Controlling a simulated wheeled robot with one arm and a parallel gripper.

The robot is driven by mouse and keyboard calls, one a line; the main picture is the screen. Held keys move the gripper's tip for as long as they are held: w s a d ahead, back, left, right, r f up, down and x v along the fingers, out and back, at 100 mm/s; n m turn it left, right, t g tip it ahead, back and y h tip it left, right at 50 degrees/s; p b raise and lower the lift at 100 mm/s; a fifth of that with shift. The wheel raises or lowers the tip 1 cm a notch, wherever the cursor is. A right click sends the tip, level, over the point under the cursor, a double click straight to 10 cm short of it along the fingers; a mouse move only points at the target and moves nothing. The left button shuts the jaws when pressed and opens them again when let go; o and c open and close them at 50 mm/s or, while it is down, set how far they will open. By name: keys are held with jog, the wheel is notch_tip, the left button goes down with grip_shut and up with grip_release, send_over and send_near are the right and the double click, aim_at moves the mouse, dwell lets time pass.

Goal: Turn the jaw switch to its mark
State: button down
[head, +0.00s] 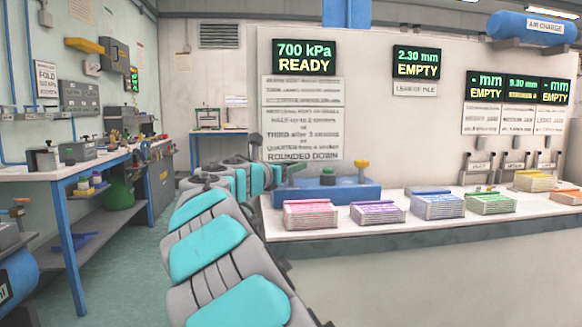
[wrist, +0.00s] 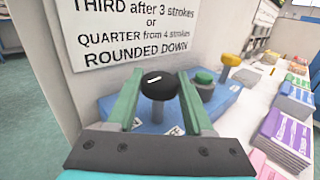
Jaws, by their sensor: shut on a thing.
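The jaw switch appears as a black round knob (wrist: 159,88) with a short white line on its top. It stands on a blue base (wrist: 115,104), which also shows in the head view (head: 345,192). My gripper (wrist: 159,78) has its two green fingers on either side of the knob and is shut on it. A small white label with dark print (wrist: 175,131) lies on the base by the knob, too small to read. In the head view my gripper is at the base's left end, and the knob cannot be made out there.
A green button (wrist: 203,77) and a yellow-topped post (wrist: 230,62) stand on the same base, right of the knob. Stacks of coloured sheets (head: 310,214) line the white counter (head: 400,231) to the right. A wall with printed signs (head: 302,120) rises close behind.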

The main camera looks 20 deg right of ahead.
jog(key=shift+r, duration=0.1)
jog(key=shift+c, duration=1.4)
grip_release()
jog(key=shift+a, duration=0.15)
jog(key=v, duration=0.7)
jog(key=shift+s+a, duration=0.2)
jog(key=shift+a, duration=0.05)
